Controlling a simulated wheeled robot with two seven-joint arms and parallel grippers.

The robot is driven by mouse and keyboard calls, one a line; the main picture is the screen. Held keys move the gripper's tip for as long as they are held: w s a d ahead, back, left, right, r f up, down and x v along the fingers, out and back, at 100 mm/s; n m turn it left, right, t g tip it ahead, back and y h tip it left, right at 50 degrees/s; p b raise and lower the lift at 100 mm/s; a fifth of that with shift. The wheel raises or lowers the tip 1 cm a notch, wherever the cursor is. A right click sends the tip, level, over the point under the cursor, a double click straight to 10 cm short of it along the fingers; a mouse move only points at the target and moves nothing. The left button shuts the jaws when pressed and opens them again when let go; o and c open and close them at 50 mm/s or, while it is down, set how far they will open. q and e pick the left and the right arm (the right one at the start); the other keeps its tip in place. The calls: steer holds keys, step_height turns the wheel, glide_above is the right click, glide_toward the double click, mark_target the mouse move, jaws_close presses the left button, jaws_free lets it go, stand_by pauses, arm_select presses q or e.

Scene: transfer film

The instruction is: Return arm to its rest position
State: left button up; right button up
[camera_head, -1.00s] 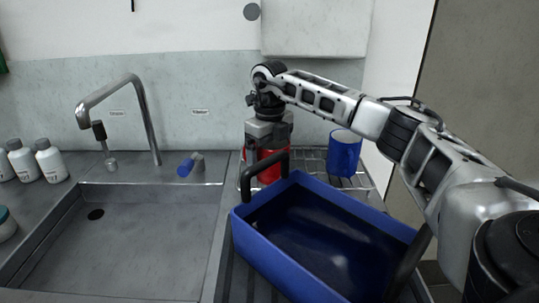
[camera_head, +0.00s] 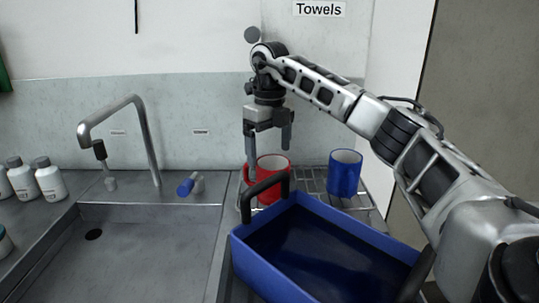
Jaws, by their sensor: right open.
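My right arm (camera_head: 385,130) comes in from the right and reaches over the blue tub. My right gripper (camera_head: 268,158) points down, open and empty. Its fingers are spread above a red mug (camera_head: 273,165), and the left finger comes down at the mug's left side; I cannot tell whether it touches. The mug stands on the wire rack behind the tub, its lower part hidden by the tub's handle. My left gripper is not in view.
The blue tub (camera_head: 262,262) with black handles stands in front of the rack. A blue mug (camera_head: 345,173) stands on the rack (camera_head: 310,180) to the right. A sink (camera_head: 140,250) with a tall tap (camera_head: 150,140) is at left, with several white bottles (camera_head: 50,180) beyond it.

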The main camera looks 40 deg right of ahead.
mark_target(262, 170)
steer(key=shift+f, duration=0.1)
step_height(262, 170, down, 7)
steer(key=shift+s+f, duration=0.1)
steer(key=shift+f, duration=0.1)
steer(key=shift+w+a+r, duration=0.4)
steer(key=shift+a+r, duration=0.35)
steer(key=shift+a+r, duration=0.1)
